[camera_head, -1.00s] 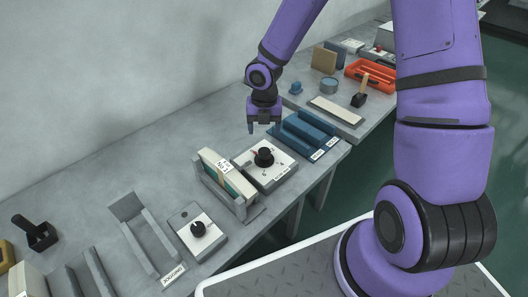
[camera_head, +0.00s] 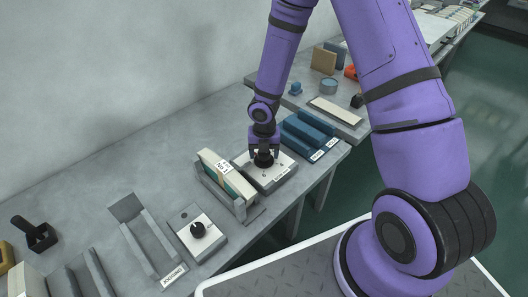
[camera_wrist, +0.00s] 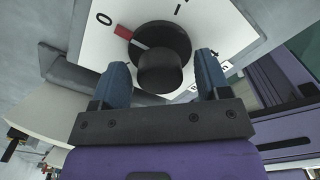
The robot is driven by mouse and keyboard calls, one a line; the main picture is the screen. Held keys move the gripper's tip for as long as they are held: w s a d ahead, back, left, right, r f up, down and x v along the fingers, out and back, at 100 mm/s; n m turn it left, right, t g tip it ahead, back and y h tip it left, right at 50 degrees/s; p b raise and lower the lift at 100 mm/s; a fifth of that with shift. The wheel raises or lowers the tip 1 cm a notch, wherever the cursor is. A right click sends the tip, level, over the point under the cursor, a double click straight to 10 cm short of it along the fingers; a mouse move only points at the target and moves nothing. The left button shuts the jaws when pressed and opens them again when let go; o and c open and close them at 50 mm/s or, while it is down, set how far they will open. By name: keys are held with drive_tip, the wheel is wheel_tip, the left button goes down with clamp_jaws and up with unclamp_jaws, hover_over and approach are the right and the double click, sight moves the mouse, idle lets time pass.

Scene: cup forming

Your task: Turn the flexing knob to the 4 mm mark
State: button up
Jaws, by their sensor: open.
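The flexing knob (camera_head: 264,160) is a round black knob on a white-topped box (camera_head: 282,176) on the bench. In the wrist view the knob (camera_wrist: 160,66) has a red pointer (camera_wrist: 124,33) aimed close to the 0 mark at the upper left. A 4 mark shows partly at the lower right of the dial. My gripper (camera_head: 264,157) is pointed down over the knob. In the wrist view its two blue fingertips (camera_wrist: 162,75) stand on either side of the knob's raised grip, open, with gaps to it.
A holder with upright cards (camera_head: 228,178) stands just left of the knob box. Blue blocks (camera_head: 308,130) lie just right of it. Another black knob on a white box (camera_head: 198,229) sits nearer, above a JOGGING label.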

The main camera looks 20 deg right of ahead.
drive_tip(key=c, duration=0.9)
drive_tip(key=shift+c, duration=0.2)
